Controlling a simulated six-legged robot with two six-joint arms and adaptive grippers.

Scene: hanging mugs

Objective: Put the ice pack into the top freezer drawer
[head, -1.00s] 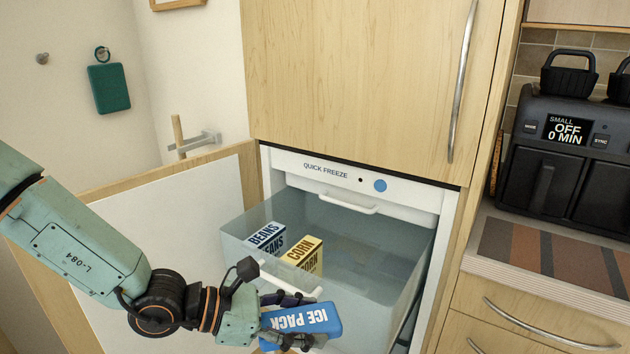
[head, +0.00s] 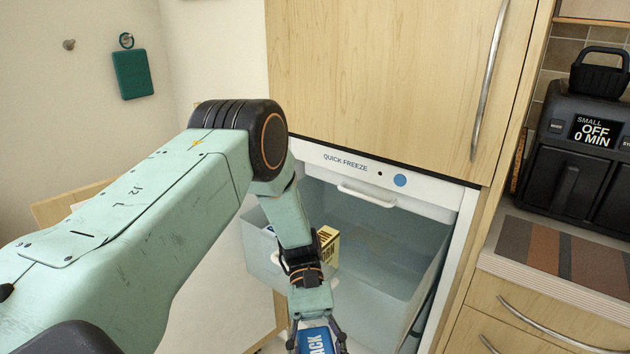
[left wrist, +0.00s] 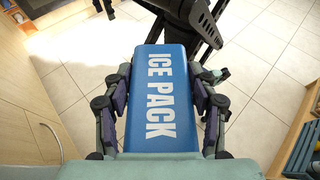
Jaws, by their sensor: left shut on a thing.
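The blue ice pack (head: 315,340) with white lettering is held by my left gripper (head: 318,332) at the bottom of the head view, in front of the open drawer. In the left wrist view the ice pack (left wrist: 160,95) sits between both fingers of my left gripper (left wrist: 160,110), with tiled floor behind it. The clear freezer drawer (head: 385,268) is pulled out below the "QUICK FREEZE" panel (head: 345,160). It holds a yellow corn box (head: 328,245); the beans box beside it is mostly hidden by my arm. My right gripper is not in view.
The wooden freezer door (head: 75,203) stands open on the left, partly behind my arm. A tall wooden cabinet door (head: 385,75) is above the drawer. A black air fryer (head: 585,145) stands on the right counter. The drawer's right part looks empty.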

